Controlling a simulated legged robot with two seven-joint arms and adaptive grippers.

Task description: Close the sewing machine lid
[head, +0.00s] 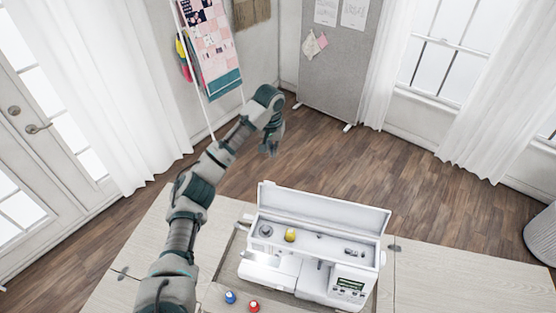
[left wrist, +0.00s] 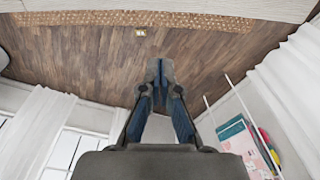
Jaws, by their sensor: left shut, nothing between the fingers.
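The white sewing machine (head: 300,275) stands on the cabinet top in the head view. Its lid (head: 322,211) is raised at the back edge, and the top compartment lies open with a yellow spool (head: 290,235) in it. My left gripper (head: 271,147) is up in the air beyond the machine, behind the raised lid and apart from it. In the left wrist view the left gripper's fingers (left wrist: 158,72) are together with nothing between them, over the wood floor. My right gripper is in neither view.
A blue spool (head: 230,297) and a red spool (head: 254,306) sit in front of the machine on the left. The cabinet top (head: 440,285) is clear to the right. A quilt rack (head: 212,50) stands behind my left arm, and a grey board (head: 335,65) stands at the back.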

